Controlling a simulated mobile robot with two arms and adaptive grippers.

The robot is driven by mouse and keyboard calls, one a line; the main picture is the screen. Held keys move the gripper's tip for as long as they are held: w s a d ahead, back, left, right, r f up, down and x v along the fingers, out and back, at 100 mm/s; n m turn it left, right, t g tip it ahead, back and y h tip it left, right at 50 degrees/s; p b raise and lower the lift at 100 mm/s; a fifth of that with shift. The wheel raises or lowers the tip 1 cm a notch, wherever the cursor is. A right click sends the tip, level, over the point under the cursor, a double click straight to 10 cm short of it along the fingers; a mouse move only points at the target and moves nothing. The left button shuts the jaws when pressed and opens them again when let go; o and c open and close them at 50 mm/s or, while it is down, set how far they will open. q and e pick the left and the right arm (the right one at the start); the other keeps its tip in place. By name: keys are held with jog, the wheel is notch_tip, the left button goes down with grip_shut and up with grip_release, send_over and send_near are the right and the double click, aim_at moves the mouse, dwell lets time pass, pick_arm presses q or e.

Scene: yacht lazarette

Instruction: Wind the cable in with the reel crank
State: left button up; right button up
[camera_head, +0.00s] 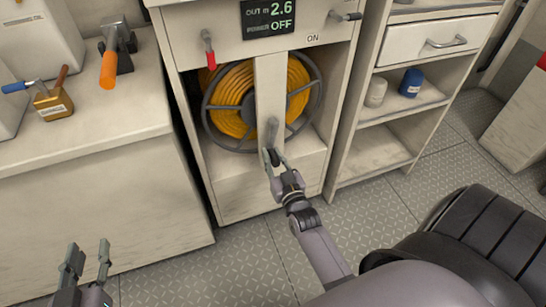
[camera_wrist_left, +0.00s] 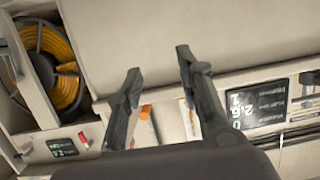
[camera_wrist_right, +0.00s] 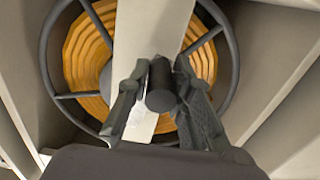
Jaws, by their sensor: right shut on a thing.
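The reel (camera_head: 230,104) of yellow-orange cable sits inside an open white cabinet, behind a pale upright post. The crank (camera_head: 271,130) is in front of the post, and its grip hangs at the low side. My right gripper (camera_head: 273,158) is shut on the crank's dark grip (camera_wrist_right: 161,92), which shows end-on between the fingers in the right wrist view. The fingers partly hide the grip. My left gripper (camera_head: 88,254) is open and empty, low in front of the left counter. The left wrist view also shows the reel (camera_wrist_left: 62,75) at its upper left.
A display (camera_head: 269,17) above the reel reads 2.6 and OFF. A red-handled lever (camera_head: 209,53) and a second lever (camera_head: 345,16) flank it. The left counter (camera_head: 110,115) holds an orange-handled tool (camera_head: 108,70) and a brass block (camera_head: 53,104). Shelves with jars (camera_head: 411,82) stand right.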

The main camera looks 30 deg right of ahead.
grip_shut()
dwell(0.3)
